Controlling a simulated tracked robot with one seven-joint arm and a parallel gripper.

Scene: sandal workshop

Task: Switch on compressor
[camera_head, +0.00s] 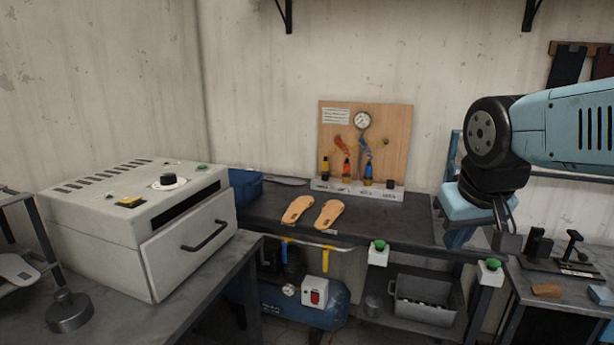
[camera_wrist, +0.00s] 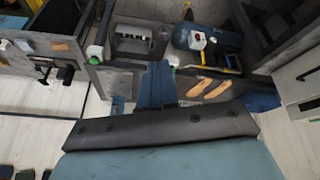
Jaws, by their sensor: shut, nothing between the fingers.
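The compressor is a blue tank (camera_head: 328,302) on the floor under the dark bench, with a white switch box carrying a red switch (camera_head: 315,293) on its front. In the wrist view the compressor (camera_wrist: 222,28) is at the upper right, with its red switch (camera_wrist: 197,40) facing me. My gripper (camera_head: 457,240) is shut and empty, pointing down at the right end of the bench, well right of and above the compressor. In the wrist view its blue fingers (camera_wrist: 158,70) are together in the middle. Part of the tank is hidden behind the left bench.
A white oven (camera_head: 130,225) stands at the left. Two tan insoles (camera_head: 315,212) lie on the dark bench. A yellow-handled valve (camera_head: 325,259) hangs above the compressor. Green buttons (camera_head: 378,246) sit on the bench front, and a grey crate (camera_head: 425,299) is on the lower shelf.

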